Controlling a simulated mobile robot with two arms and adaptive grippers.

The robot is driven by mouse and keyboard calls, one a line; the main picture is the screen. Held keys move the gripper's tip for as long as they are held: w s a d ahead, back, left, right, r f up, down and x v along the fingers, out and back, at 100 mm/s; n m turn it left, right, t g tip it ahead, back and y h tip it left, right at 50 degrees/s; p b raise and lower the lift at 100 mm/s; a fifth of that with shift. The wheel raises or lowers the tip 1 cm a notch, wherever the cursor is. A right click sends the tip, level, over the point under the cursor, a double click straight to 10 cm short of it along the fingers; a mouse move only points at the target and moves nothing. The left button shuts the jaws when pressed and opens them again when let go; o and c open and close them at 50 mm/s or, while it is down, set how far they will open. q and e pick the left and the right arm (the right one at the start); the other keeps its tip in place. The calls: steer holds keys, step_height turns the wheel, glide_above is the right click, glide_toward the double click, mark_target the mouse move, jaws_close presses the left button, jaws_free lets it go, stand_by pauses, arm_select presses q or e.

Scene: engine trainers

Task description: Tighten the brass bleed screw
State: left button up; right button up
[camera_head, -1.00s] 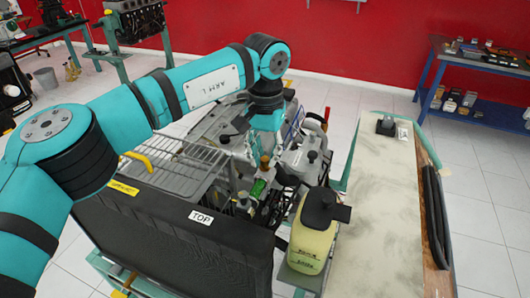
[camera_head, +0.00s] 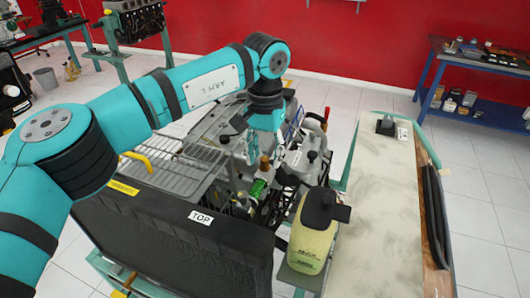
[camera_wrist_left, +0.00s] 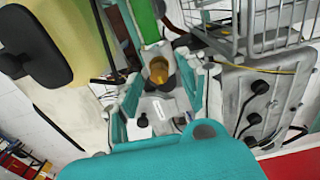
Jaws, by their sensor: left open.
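A brass-coloured round piece (camera_wrist_left: 158,70), which looks like the bleed screw, shows in the left wrist view between my left gripper's fingers (camera_wrist_left: 158,88). In the head view a brown-orange top (camera_head: 265,162) stands just above a green cylinder (camera_head: 258,187) on the engine. The green part also shows in the left wrist view (camera_wrist_left: 143,20). My left gripper (camera_head: 264,150) is open, pointing down over the engine, with its fingers on either side of the brass piece. I cannot tell whether they touch it. My right gripper is not in view.
A wire rack (camera_head: 180,166) lies left of the gripper. A yellowish bottle with a black cap (camera_head: 312,240) stands to the front right. The black radiator (camera_head: 170,240) is in front. A light bench top (camera_head: 380,200) with much free room lies to the right.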

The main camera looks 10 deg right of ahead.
mark_target(265, 158)
arm_select(q)
step_height(265, 158, up, 12)
stand_by(0.6)
